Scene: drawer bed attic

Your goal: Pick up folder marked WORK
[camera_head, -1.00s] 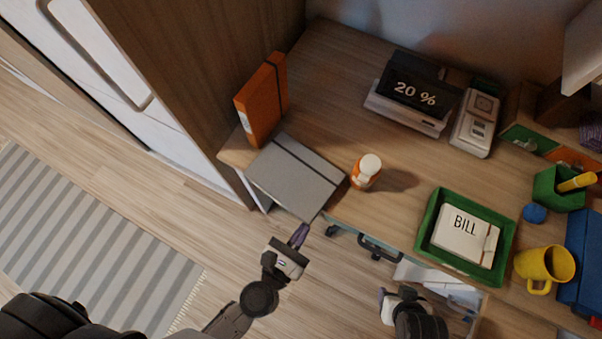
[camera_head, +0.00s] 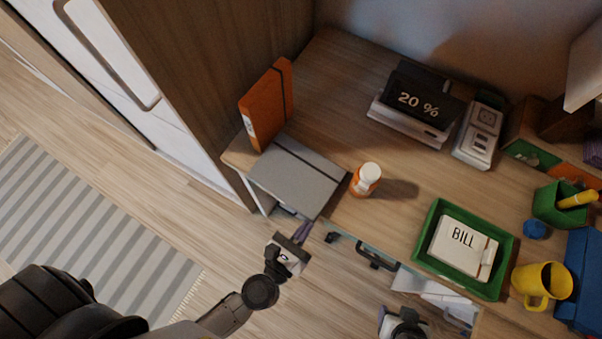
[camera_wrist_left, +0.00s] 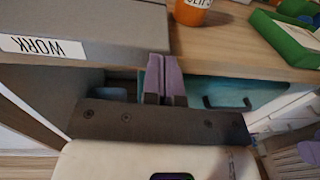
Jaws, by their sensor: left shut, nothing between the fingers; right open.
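The grey folder (camera_head: 297,176) lies flat on the desk at its front left corner, with a dark strap across it. In the left wrist view a white label reading WORK shows on the spine of this folder (camera_wrist_left: 110,22). My left gripper (camera_head: 303,230) is shut and empty, just off the desk's front edge near the folder's front corner. In the left wrist view its purple fingers (camera_wrist_left: 163,78) are together, beside the folder's end and apparently not gripping it. My right gripper (camera_head: 388,318) is low by the drawer at the bottom; its fingers are barely visible.
An orange binder (camera_head: 266,105) stands behind the folder against the wooden cabinet. An orange pill bottle (camera_head: 366,180) stands to its right. A green tray (camera_head: 425,250) holds a BILL pad. An open drawer with a dark handle (camera_head: 377,256) is below the desk edge.

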